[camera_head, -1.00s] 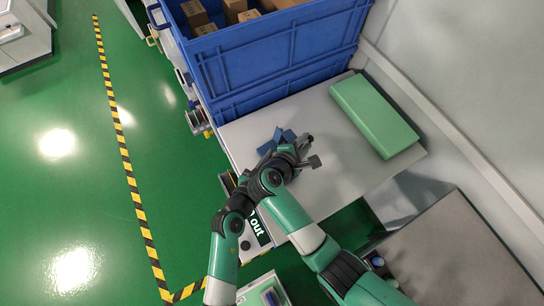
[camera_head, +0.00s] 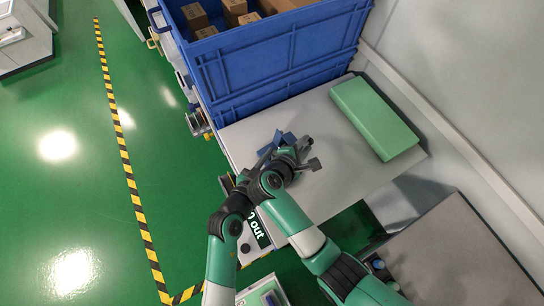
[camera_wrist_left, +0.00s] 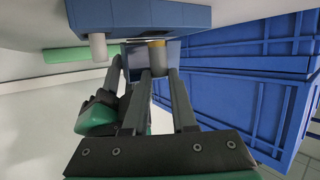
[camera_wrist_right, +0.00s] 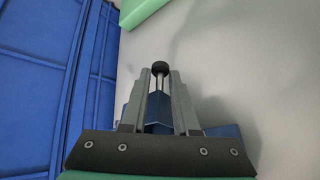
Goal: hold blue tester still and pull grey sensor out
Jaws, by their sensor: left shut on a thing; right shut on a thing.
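The blue tester (camera_head: 288,138) is at my two grippers on the white table, partly hidden by them in the head view. In the left wrist view its blue body (camera_wrist_left: 140,15) fills the top, with a light grey cylinder (camera_wrist_left: 98,47) standing out from it. My left gripper (camera_wrist_left: 160,72) is shut on a part of the tester, a short post with a gold band. My right gripper (camera_wrist_right: 161,75) is shut around a thin grey stem with a dark cap, seemingly the grey sensor (camera_wrist_right: 160,68). Blue shows below its fingers. Whether the sensor is still seated is hidden.
A large blue crate (camera_head: 265,60) with cardboard boxes stands behind the tester. A green block (camera_head: 375,117) lies on the table (camera_head: 335,185) to the right. Bare table lies between. My arms are close together, and a grey surface (camera_head: 455,255) is at lower right.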

